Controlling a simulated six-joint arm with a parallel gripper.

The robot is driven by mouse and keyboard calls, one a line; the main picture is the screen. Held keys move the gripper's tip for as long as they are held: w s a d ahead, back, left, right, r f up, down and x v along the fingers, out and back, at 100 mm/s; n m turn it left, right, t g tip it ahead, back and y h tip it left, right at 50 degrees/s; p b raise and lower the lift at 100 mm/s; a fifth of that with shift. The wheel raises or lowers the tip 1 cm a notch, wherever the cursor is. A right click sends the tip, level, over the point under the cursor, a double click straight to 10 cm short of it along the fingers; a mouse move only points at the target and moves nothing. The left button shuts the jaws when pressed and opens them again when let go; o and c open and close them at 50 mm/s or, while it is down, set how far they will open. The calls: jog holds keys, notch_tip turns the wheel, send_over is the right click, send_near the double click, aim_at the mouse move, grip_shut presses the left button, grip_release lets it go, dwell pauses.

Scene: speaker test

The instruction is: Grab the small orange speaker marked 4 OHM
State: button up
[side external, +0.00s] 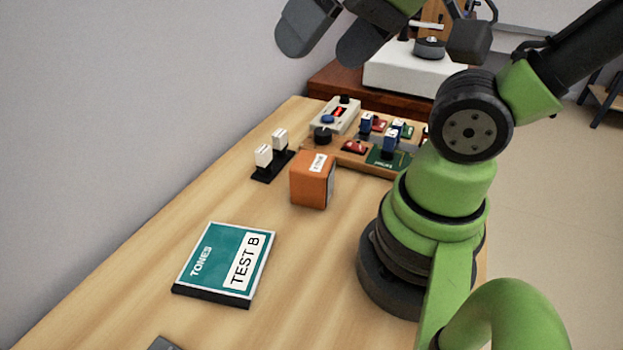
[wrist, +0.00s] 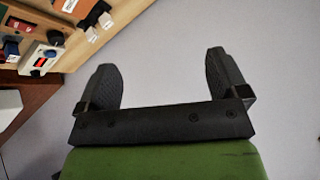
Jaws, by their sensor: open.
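The small orange speaker (side external: 312,181) is a cube standing on the wooden table in the side external view. It has a white label on top, too small to read for certain, and a dark face on its right side. My gripper (side external: 332,38) is high above the table at the top of the side external view, well apart from the speaker. In the wrist view my gripper (wrist: 163,82) has its two dark fingers spread wide with nothing between them.
A teal TONES case labelled TEST B (side external: 228,262) lies in front of the speaker. A black holder with two white-topped pieces (side external: 272,158) stands behind left. A board with switches and a grey meter box (side external: 337,115) is behind. A white turntable (side external: 415,72) stands farther back.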

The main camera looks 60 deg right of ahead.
jog(key=shift+o, duration=0.3)
jog(key=n+g+h, duration=0.2)
jog(key=n+g, duration=0.3)
jog(key=g, duration=0.2)
send_over(312, 162)
jog(key=f, duration=1.7)
jog(key=shift+w+d, duration=0.2)
jog(key=shift+d, duration=0.15)
jog(key=shift+n, duration=0.3)
notch_tip(312, 162, down, 4)
jog(key=shift+f, duration=0.1)
jog(key=shift+s+a+f, duration=0.1)
jog(key=shift+a+f, duration=0.05)
jog(key=shift+f, duration=1.3)
jog(key=shift+s+a+f, duration=0.1)
jog(key=shift+a+f, duration=0.05)
jog(key=shift+f, duration=1.3)
jog(key=c, duration=1.3)
